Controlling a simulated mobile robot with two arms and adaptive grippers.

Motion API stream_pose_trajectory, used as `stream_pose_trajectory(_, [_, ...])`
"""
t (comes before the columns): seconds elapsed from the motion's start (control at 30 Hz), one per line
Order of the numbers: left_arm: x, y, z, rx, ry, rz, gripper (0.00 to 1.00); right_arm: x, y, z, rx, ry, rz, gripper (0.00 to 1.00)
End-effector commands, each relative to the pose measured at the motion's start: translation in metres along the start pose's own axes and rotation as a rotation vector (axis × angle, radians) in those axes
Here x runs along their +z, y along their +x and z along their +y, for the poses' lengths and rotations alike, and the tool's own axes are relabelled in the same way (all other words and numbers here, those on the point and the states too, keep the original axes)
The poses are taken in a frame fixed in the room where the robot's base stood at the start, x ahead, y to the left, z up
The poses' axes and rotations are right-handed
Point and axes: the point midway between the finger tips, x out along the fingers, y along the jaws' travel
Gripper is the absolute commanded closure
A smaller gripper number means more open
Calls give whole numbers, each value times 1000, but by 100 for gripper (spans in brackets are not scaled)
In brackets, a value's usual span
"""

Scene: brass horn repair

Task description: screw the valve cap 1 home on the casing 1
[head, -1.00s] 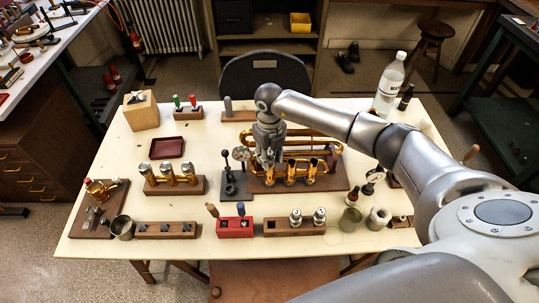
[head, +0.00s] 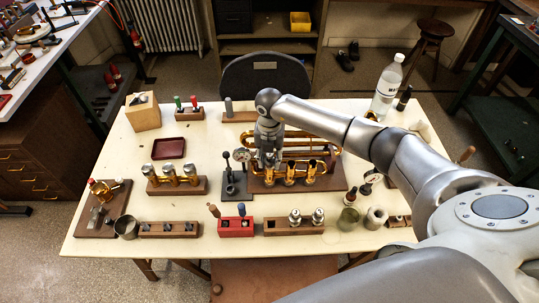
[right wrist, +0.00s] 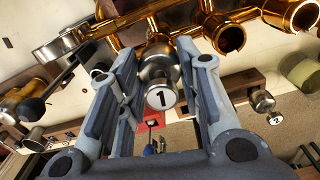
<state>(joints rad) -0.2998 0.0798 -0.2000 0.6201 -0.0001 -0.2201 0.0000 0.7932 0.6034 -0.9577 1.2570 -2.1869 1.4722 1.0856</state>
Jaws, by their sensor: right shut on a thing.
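My right gripper (head: 268,160) points down over the left end of the row of brass casings on the horn. In the right wrist view its fingers (right wrist: 160,88) are shut on silver valve cap 1 (right wrist: 160,96), with a white disc marked 1. Brass casing 1 (head: 270,179) is the leftmost of three in the head view. In the wrist view the cap lines up in front of brass tubing. I cannot tell whether its thread is seated or how far it is turned. My left gripper is not in view.
A wooden rack (head: 275,228) in front holds two silver valves, one marked 2 (right wrist: 277,119). A red block (head: 235,229) and a block with several casings (head: 180,187) stand left.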

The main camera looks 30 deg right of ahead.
Motion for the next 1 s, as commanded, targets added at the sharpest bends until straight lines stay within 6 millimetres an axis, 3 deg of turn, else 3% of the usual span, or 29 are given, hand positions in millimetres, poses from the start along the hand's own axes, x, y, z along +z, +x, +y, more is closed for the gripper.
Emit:
stream_pose_trajectory(0.2, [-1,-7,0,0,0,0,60,0,-1,0,-1,144,-1,96])
stream_pose_trajectory(0.57, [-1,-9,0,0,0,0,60,0,-1,0,-1,178,0,96])
stream_pose_trajectory(1.0, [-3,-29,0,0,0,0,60,0,-1,0,-1,572,0,96])
